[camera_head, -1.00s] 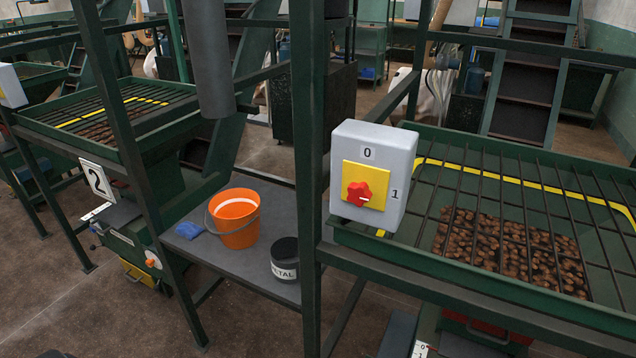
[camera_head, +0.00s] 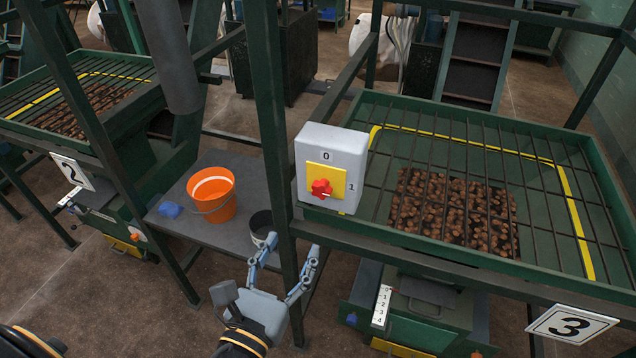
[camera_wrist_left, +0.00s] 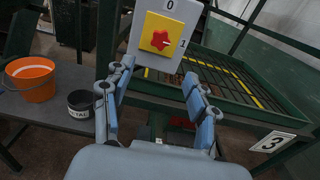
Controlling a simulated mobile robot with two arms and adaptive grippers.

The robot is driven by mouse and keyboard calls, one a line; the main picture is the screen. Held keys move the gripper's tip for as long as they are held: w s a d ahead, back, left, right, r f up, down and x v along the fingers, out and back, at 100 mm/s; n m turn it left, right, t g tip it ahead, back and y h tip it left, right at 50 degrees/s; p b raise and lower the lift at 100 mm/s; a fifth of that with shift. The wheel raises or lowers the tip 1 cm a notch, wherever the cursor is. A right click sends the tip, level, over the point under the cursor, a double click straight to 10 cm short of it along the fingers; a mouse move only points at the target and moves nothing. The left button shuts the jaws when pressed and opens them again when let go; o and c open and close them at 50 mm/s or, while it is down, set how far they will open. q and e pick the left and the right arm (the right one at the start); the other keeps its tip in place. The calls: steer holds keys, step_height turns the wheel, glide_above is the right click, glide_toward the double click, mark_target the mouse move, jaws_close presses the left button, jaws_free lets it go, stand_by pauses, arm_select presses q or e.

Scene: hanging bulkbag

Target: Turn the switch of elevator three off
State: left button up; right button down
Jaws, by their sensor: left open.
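The switch is a red knob (camera_head: 320,188) on a yellow plate, on the front of a pale grey box (camera_head: 331,148) marked 0 at the top and 1 at the right. A small pale mark shows on the knob's lower right. The box is on a green post beside the grate hopper with the number 3 sign (camera_head: 572,323). My left gripper (camera_head: 288,250) is open and empty, below and a little left of the box, apart from it. In the left wrist view the knob (camera_wrist_left: 160,39) shows just beyond and between the fingertips. My right gripper is not in view.
The green post (camera_head: 272,120) stands close to my left gripper. The hopper (camera_head: 580,150) lies at the right.

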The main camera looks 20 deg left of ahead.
arm_select(q)
steer(key=b, duration=0.2)
glide_toward(320, 192)
steer(key=w+p, duration=0.2)
steer(key=w, duration=0.6)
steer(key=shift+r, duration=0.15)
steer(key=shift+w+d, duration=0.1)
steer(key=shift+w, duration=0.55)
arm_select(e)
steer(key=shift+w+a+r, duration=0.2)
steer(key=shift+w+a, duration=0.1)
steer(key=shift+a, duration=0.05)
arm_select(q)
steer(key=shift+c, duration=0.6)
steer(key=c, duration=1)
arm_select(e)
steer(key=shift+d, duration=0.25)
